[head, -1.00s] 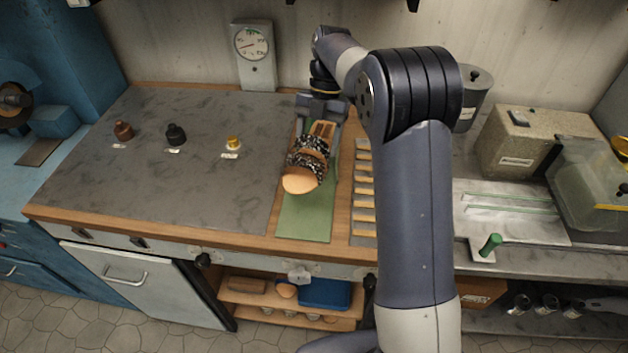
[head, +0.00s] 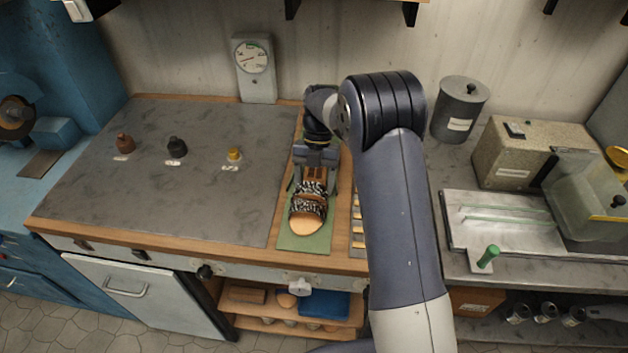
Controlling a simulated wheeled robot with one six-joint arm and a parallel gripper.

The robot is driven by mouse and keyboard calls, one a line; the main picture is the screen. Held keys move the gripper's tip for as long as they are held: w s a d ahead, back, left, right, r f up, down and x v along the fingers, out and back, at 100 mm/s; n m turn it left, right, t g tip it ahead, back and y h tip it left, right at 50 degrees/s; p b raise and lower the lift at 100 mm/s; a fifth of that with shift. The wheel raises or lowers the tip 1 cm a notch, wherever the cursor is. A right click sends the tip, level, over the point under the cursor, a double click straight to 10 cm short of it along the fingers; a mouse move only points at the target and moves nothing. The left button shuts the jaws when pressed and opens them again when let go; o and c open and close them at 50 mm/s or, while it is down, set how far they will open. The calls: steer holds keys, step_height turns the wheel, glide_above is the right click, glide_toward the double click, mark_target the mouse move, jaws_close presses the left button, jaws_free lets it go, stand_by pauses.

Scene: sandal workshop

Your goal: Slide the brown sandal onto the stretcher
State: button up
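The sandal (head: 308,222) has black-and-white patterned straps and a tan rounded toe, which points toward me. It is over the green mat (head: 290,242) at the front of the bench, lined up with the mat. My gripper (head: 313,182) comes from behind it, with one finger on each side of its brown heel end; it looks shut on the sandal, though the contact is small. I cannot make out a separate stretcher; any form inside the straps cannot be told apart from the sandal.
A row of light slats (head: 357,214) lies right of the mat, partly behind my arm. A dial gauge (head: 253,60) stands at the back. A green-handled fixture (head: 488,256) is to the right.

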steer(key=shift+f, duration=0.2)
steer(key=o, duration=1)
steer(key=shift+r, duration=0.1)
steer(key=v, duration=1.2)
steer(key=shift+b, duration=0.45)
